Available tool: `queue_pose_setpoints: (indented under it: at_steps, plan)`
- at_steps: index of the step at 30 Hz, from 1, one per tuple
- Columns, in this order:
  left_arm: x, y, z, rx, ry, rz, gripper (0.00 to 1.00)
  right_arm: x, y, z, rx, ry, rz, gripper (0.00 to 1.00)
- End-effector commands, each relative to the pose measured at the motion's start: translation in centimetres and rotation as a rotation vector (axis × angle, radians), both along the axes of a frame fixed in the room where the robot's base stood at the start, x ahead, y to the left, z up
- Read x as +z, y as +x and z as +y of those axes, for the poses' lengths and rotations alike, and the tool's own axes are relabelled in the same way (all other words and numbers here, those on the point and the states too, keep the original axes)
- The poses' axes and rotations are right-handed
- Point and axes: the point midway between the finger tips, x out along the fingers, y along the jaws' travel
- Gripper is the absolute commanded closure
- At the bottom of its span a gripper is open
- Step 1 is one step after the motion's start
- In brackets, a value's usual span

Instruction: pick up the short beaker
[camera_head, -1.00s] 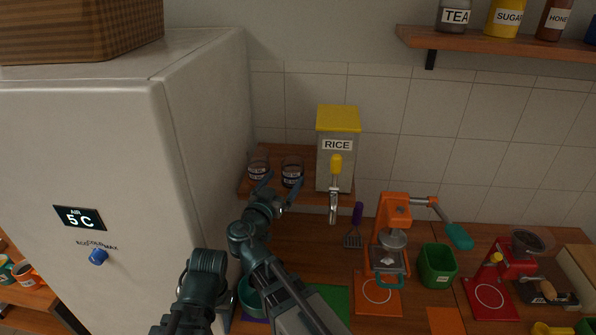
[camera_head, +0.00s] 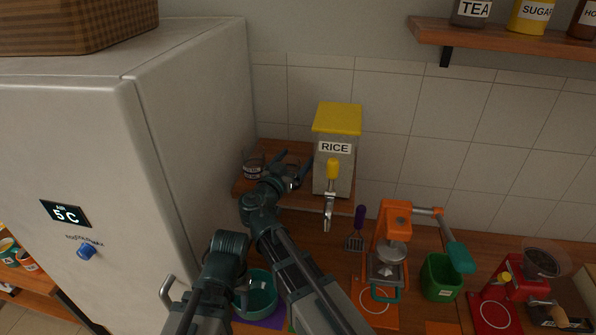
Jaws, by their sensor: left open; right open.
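Two clear glass beakers with small labels stand on a wooden shelf beside the rice dispenser. The left beaker (camera_head: 253,165) is in plain view; the right beaker (camera_head: 293,172) is partly hidden by my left gripper (camera_head: 290,163). I cannot read the labels or tell for sure which beaker is the short one. My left gripper is open at the shelf, with one finger between the beakers and the other near the right beaker's right side. I cannot tell whether it touches the glass.
The rice dispenser (camera_head: 335,160) stands close on the right, its spout over the shelf's front edge. The fridge (camera_head: 190,140) walls off the left. Below are a teal bowl (camera_head: 259,292), an orange press (camera_head: 388,250) and a green container (camera_head: 440,278).

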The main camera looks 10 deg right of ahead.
Motion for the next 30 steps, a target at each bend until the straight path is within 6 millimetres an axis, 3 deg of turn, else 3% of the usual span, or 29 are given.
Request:
queue_pose_setpoints:
  at_steps: [5,17,30]
  plan:
    - [-0.01,-0.03,0.02,0.000,0.000,0.000,0.50,0.00,-0.06,-0.03,0.000,0.000,0.000,0.09]
    - [-0.01,-0.03,0.02,0.000,0.000,0.000,0.50,-0.03,-0.07,-0.04,-0.001,0.001,0.000,0.79]
    - [0.81,-0.03,0.01,0.001,0.000,0.000,0.50,0.79,-0.02,-0.18,-0.001,0.001,0.000,0.79]
